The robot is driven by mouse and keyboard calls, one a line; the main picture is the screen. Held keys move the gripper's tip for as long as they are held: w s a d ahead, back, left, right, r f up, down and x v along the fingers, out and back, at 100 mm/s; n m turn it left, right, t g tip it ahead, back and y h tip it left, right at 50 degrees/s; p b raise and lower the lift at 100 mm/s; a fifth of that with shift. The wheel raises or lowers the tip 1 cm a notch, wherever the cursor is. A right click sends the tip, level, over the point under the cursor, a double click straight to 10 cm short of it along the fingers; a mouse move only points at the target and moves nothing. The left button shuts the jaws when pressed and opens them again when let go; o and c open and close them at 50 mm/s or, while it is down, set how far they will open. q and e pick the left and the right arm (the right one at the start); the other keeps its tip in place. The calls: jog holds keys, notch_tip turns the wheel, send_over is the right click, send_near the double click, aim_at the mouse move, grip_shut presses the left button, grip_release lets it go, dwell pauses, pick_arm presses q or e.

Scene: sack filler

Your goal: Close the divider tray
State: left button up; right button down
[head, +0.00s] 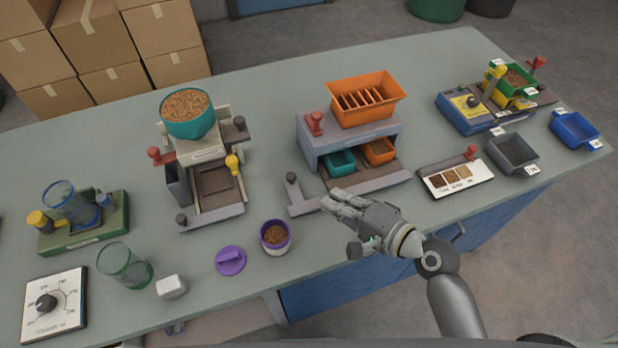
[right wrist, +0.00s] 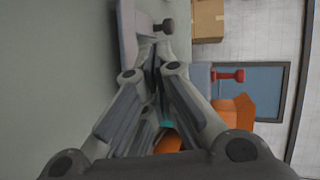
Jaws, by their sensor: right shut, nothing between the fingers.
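The divider is a grey stand (head: 350,134) with a slotted orange hopper (head: 365,97) on top. Its low grey tray (head: 375,183) sticks out at the front, with a teal bin (head: 339,162) and an orange bin (head: 379,151) at its inner end, under the stand. A grey knob post (head: 292,180) rises at the left of the tray's front bar. My right gripper (head: 328,200) is shut and empty, close to the front bar and right of the post; contact is unclear. The right wrist view shows the shut fingers (right wrist: 155,50) by the dark knob (right wrist: 165,25). My left gripper is not in view.
A purple cup of grain (head: 275,237) and a purple lid (head: 230,261) lie left of my right gripper. A sample card (head: 455,180) and a grey bin (head: 512,153) stand to the right. A teal-bowl machine (head: 187,114) stands left of the divider.

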jog(key=x, duration=0.3)
jog(key=shift+w, duration=0.35)
jog(key=x, duration=0.1)
jog(key=p+x, duration=0.1)
jog(key=x, duration=0.1)
jog(key=shift+w+a+r, duration=0.25)
jog(key=shift+w+a, duration=0.05)
jog(key=shift+w+a+f+p, duration=0.1)
jog(key=shift+w+a+p, duration=0.15)
jog(key=shift+p, duration=0.05)
jog(key=shift+w+a, duration=0.2)
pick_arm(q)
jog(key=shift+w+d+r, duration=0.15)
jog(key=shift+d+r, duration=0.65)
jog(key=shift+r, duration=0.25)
